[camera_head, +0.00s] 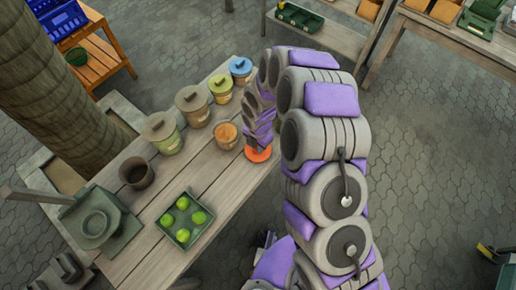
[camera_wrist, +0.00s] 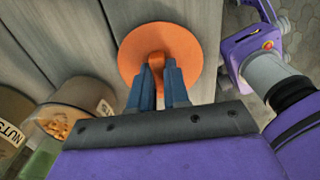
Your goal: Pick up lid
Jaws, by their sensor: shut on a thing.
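The lid is an orange disc (camera_head: 258,154) at the table's right edge in the head view, partly hidden by my gripper (camera_head: 254,145). In the wrist view the lid (camera_wrist: 181,52) shows as a round orange plate with a raised knob. My gripper (camera_wrist: 163,74) is shut on that knob, its two fingers on either side. I cannot tell whether the lid touches the table or hangs just above it. An open jar of nuts (camera_head: 226,135) stands just left of the lid, and it also shows in the wrist view (camera_wrist: 75,112).
Lidded jars stand in a row along the table (camera_head: 205,199), such as a green-lidded one (camera_head: 221,88). A dark pot (camera_head: 137,174), a tray (camera_head: 184,238) of green fruit and a scale (camera_head: 95,225) stand to the left. Bare wood lies between tray and lid.

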